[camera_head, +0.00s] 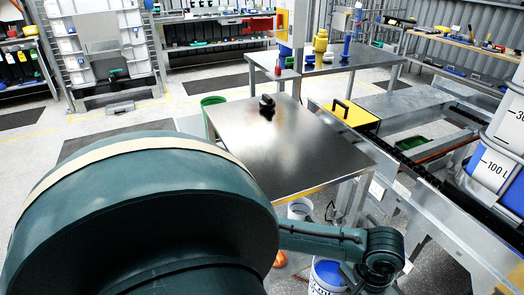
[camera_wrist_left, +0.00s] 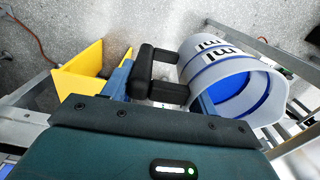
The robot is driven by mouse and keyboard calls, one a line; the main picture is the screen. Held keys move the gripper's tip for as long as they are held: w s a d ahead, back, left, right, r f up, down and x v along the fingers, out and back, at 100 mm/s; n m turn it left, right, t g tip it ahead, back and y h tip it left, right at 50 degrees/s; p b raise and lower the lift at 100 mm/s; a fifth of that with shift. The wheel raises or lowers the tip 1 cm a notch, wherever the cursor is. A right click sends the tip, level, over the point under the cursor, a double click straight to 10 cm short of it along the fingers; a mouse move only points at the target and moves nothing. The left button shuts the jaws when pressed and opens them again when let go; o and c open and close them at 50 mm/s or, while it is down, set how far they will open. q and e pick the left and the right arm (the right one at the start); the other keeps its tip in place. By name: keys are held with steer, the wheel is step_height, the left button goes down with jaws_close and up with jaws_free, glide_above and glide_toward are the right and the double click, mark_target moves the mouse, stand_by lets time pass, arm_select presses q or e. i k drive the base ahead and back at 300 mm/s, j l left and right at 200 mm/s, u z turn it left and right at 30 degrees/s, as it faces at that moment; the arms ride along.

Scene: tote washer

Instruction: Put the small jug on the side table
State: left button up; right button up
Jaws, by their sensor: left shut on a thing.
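The small jug is white with a blue inside, black "ml" lettering and a black handle; it shows in the left wrist view (camera_wrist_left: 205,68) and at the bottom of the head view (camera_head: 327,277). My left gripper (camera_wrist_left: 160,92) is shut on the black handle, with the jug tilted in the wrist view. In the head view my left arm hides most of that gripper. The side table appears to be the bare steel-topped table (camera_head: 300,150) at the middle of the head view, beyond the jug. My right gripper is not in view.
A small black object (camera_head: 266,103) stands near the table's far edge; most of its top is clear. A white bucket (camera_head: 300,208) is below its near edge. A conveyor frame (camera_head: 440,200) and large graduated containers (camera_head: 497,160) are at right. A yellow bin (camera_wrist_left: 80,78) lies left in the wrist view.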

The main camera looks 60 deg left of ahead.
mark_target(271, 141)
steer(key=k+j, duration=0.2)
steer(key=j, duration=0.15)
steer(key=k+j, duration=0.2)
steer(key=j, duration=0.2)
steer(key=k+j, duration=0.1)
steer(key=j, duration=0.75)
steer(key=u, duration=0.05)
